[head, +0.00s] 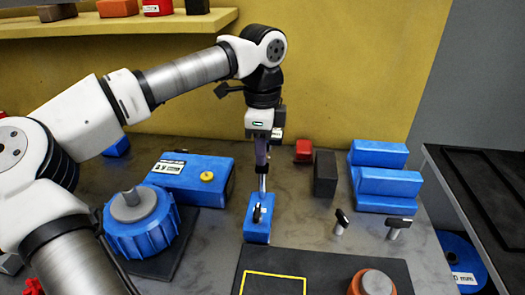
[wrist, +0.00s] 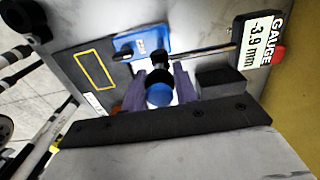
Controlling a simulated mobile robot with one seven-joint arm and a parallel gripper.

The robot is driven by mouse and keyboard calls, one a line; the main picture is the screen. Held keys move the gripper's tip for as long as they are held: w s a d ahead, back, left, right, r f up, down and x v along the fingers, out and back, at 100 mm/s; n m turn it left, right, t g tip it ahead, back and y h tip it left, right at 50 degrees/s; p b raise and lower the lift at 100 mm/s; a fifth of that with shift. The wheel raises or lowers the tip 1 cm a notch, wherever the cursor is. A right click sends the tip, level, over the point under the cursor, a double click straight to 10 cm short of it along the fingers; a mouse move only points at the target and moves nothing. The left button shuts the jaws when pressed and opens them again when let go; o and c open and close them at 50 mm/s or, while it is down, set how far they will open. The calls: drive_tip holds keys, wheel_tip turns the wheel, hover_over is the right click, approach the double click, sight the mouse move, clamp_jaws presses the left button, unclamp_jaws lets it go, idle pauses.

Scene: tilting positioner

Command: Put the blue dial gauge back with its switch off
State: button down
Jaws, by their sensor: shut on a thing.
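The blue dial gauge has a block base (head: 258,232) with a black switch lever and an upright metal post. My gripper (head: 262,165) is above the base, shut around the upper part of the gauge. In the wrist view, the fingers (wrist: 163,88) flank a round blue part of it, and the blue base (wrist: 152,41) shows beyond with its dark lever. The lever's setting is too small to tell. A yellow outlined rectangle (head: 275,274) marks the dark mat in front of the base. It also shows in the wrist view (wrist: 97,70). I cannot tell whether the base touches the table.
A large blue knobbed part (head: 140,225) and blue box (head: 195,178) stand left. A dark block (head: 325,173), red block (head: 303,150) and stepped blue blocks (head: 385,185) stand right. Two small black-topped pegs stand front right. A readout panel (wrist: 258,45) shows -3.9 mm.

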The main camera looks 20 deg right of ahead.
drive_tip(key=shift+f, duration=0.7)
drive_tip(key=shift+f, duration=0.2)
drive_tip(key=c, duration=1.1)
unclamp_jaws()
wheel_tip(320, 180, up, 12)
drive_tip(key=shift+r+b, duration=0.2)
drive_tip(key=shift+b, duration=0.6)
